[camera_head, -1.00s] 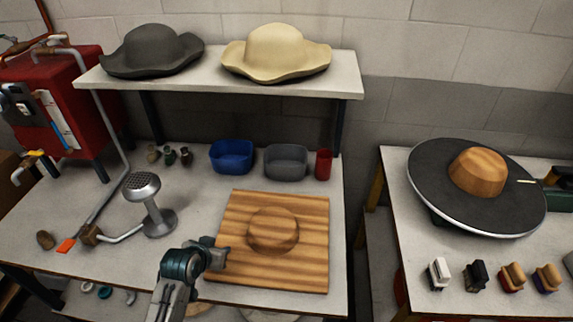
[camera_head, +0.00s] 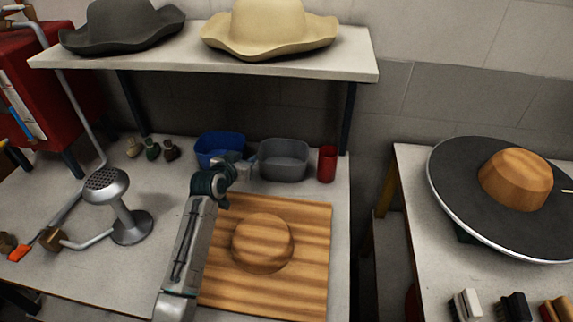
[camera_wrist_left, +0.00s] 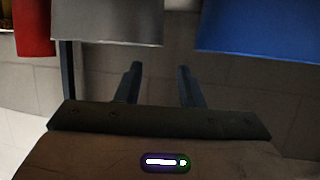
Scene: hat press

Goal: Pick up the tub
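Two tubs stand at the back of the bench: a blue tub (camera_head: 218,143) and a grey tub (camera_head: 284,160) to its right. My left gripper (camera_head: 243,168) is in front of the gap between them, and hides part of the blue tub's right side. In the left wrist view the left gripper (camera_wrist_left: 158,78) has its two fingers apart with nothing between them. The grey tub (camera_wrist_left: 108,20) shows at the upper left there, and the blue tub (camera_wrist_left: 255,25) at the upper right. My right gripper is not in view.
A red cup (camera_head: 327,164) stands right of the grey tub. A wooden board (camera_head: 312,285) with a round block lies in front. A metal steamer (camera_head: 128,215) stands left. A shelf (camera_head: 350,68) with two hats (camera_head: 268,25) overhangs the back.

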